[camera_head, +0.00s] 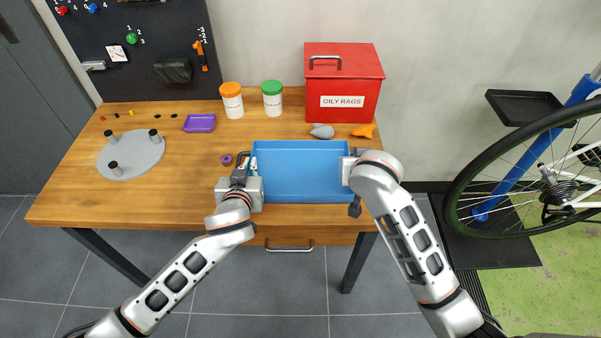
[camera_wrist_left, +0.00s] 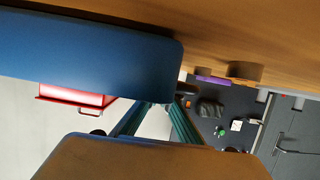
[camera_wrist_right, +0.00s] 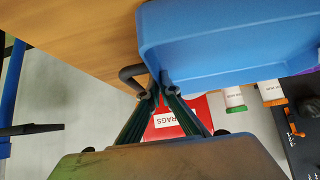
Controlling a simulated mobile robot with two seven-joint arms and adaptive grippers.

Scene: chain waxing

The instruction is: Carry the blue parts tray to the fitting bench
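The blue parts tray (camera_head: 300,197) is at the front middle of the wooden bench, between my two grippers. I cannot tell whether it rests on the bench or hangs just above it. My left gripper (camera_head: 243,172) is at its left end; in the left wrist view the fingers (camera_wrist_left: 164,104) close in at the tray's end (camera_wrist_left: 90,60), with the tips partly hidden. My right gripper (camera_head: 350,172) is at its right end; in the right wrist view the fingers (camera_wrist_right: 160,92) close on a dark handle (camera_wrist_right: 131,77) by the tray's corner (camera_wrist_right: 200,60).
The wooden bench (camera_head: 75,195) holds a red OILY RAGS box (camera_head: 343,85), orange-capped (camera_head: 232,101) and green-capped (camera_head: 272,100) jars, a purple tray (camera_head: 200,123) and a grey round fixture (camera_head: 138,160). A bicycle wheel (camera_head: 455,200) stands at right, with a black shelf tray (camera_head: 522,105).

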